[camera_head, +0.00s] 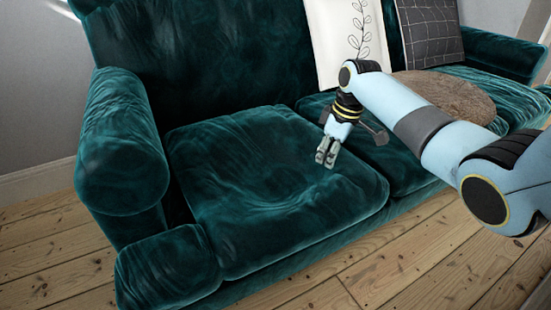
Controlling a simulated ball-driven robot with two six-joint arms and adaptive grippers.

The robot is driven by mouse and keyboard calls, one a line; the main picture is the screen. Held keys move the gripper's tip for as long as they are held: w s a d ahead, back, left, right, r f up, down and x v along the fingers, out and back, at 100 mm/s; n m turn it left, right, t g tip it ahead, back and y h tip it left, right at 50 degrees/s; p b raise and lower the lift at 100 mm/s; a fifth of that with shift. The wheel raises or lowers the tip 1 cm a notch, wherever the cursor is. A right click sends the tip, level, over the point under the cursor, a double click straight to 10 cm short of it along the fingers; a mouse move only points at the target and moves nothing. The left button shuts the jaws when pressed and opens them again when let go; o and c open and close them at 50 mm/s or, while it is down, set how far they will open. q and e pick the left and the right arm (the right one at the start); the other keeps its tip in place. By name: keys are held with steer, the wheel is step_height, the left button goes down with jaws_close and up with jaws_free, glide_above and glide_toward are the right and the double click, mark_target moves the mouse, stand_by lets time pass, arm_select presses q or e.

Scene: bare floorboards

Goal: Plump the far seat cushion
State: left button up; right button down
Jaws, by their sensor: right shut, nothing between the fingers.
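The left seat cushion (250,205) of a dark teal velvet sofa has a hollow and creases in its top towards the right side. A second seat cushion (400,167) lies to its right, partly hidden by my right arm. My right gripper (325,157) is shut and empty, pointing down above the right part of the left cushion. I cannot tell whether its tips touch the fabric. My left gripper is not in view.
A white pillow with a leaf pattern (345,40) and a dark grid pillow (431,33) lean on the backrest. A brown round cushion (447,95) lies on the seat at right. The sofa's left armrest (120,145) rises high. Bare floorboards (50,250) are clear in front.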

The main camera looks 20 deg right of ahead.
steer(key=shift+f+b, duration=0.35)
steer(key=shift+f, duration=0.5)
steer(key=shift+f, duration=0.2)
steer(key=shift+r, duration=0.1)
